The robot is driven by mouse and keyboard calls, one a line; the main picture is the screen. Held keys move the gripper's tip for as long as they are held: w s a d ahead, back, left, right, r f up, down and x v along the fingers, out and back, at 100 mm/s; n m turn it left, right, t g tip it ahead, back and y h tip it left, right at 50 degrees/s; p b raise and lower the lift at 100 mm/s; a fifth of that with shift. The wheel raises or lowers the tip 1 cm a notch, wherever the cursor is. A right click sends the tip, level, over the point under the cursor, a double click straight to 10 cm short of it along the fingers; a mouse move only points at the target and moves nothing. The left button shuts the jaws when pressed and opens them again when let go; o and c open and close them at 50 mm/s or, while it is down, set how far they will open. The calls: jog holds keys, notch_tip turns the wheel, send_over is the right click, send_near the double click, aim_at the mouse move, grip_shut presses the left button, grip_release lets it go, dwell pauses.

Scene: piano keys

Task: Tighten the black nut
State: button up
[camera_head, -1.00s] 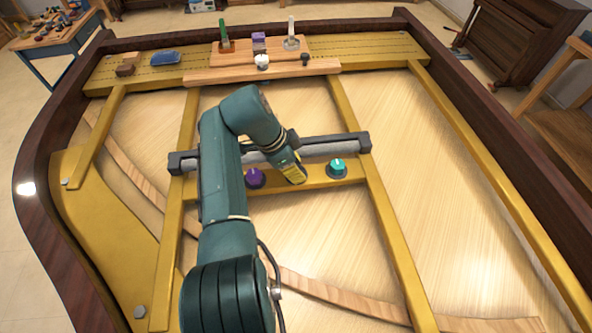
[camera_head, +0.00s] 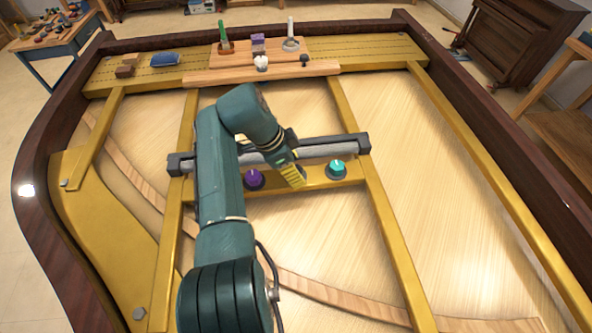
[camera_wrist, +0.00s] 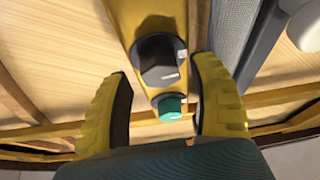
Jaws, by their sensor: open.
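The black nut (camera_wrist: 160,60) sits on the gold crossbar, seen in the wrist view just ahead of and between the fingertips. My gripper (camera_wrist: 162,78) has two yellow fingers spread wide, with nothing held between them. I cannot tell whether the fingertips have reached the nut's height; no contact shows. In the head view my gripper (camera_head: 291,175) is over the crossbar between the purple knob and the teal knob, and it hides most or all of the nut.
A purple knob (camera_head: 254,178) and a teal knob (camera_head: 337,168) flank the gripper; the teal knob also shows in the wrist view (camera_wrist: 170,107). A grey bar (camera_head: 318,151) runs along behind the crossbar. A wooden tool board (camera_head: 225,71) stands at the back.

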jog(key=v, duration=0.7)
jog(key=shift+f, duration=0.1)
